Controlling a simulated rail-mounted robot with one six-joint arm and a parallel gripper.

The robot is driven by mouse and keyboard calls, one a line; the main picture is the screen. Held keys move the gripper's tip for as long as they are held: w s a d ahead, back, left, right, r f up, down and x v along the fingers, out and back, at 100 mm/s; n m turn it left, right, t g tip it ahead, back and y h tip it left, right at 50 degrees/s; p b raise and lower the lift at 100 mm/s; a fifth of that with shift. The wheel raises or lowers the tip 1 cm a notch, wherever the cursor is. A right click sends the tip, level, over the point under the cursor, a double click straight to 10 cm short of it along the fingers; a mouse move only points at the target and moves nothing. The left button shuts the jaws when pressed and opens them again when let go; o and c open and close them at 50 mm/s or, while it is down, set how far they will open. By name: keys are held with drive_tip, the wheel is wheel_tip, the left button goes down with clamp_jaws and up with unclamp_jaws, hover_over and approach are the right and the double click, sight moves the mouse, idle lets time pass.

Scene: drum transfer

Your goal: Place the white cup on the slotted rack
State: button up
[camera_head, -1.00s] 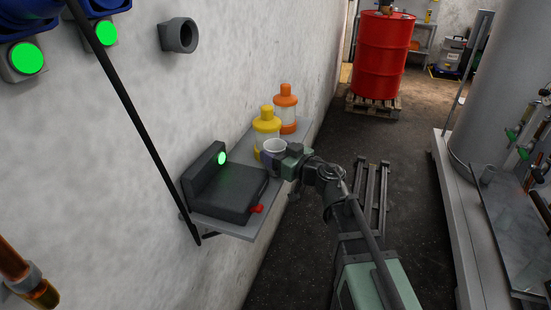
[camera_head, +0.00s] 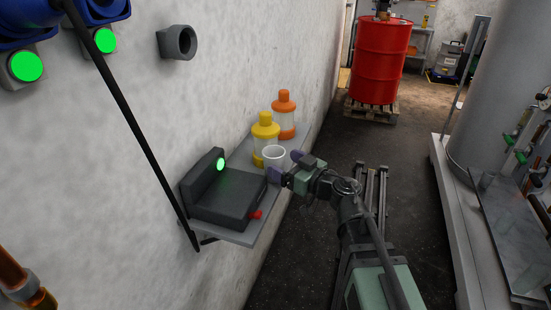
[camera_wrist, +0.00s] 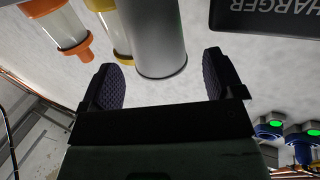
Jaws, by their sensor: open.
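The white cup (camera_head: 273,154) stands upright on the grey wall shelf (camera_head: 241,232), in front of the yellow-topped jar. My gripper (camera_head: 284,164) is open just to the right of the cup, its two dark fingers pointing at it. In the wrist view, the cup (camera_wrist: 155,35) appears as a grey-white cylinder ahead of my gripper (camera_wrist: 163,65), in line with the gap between the spread fingers. Nothing is held. I cannot make out a slotted rack in either view.
A yellow-topped jar (camera_head: 265,133) and an orange-topped jar (camera_head: 284,112) stand close behind the cup. A dark charger (camera_head: 228,199) with a green light takes up the near shelf. A red drum (camera_head: 378,62) stands farther back.

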drive_tip(key=v, duration=0.7)
drive_tip(key=w+d+f+m+t+h, duration=0.1)
drive_tip(key=w+d+m+t+h, duration=0.2)
drive_tip(key=d+m+h, duration=0.4)
drive_tip(key=w+d+m+t+h, duration=0.3)
drive_tip(key=w+d+m+h, duration=0.15)
drive_tip(key=d+h, duration=0.45)
drive_tip(key=s+d+f+m+g+h, duration=0.2)
drive_tip(key=s+d+f+g, duration=0.2)
drive_tip(key=s+f+g, duration=0.45)
drive_tip(key=s+a+f+n+g+y, duration=0.3)
drive_tip(key=s+a+f+g, duration=0.3)
drive_tip(key=s+f+g, duration=0.1)
drive_tip(key=shift+s+f+g+y, duration=0.35)
drive_tip(key=shift+s+g, duration=0.3)
drive_tip(key=shift+s, duration=0.6)
drive_tip(key=shift+o, duration=0.4)
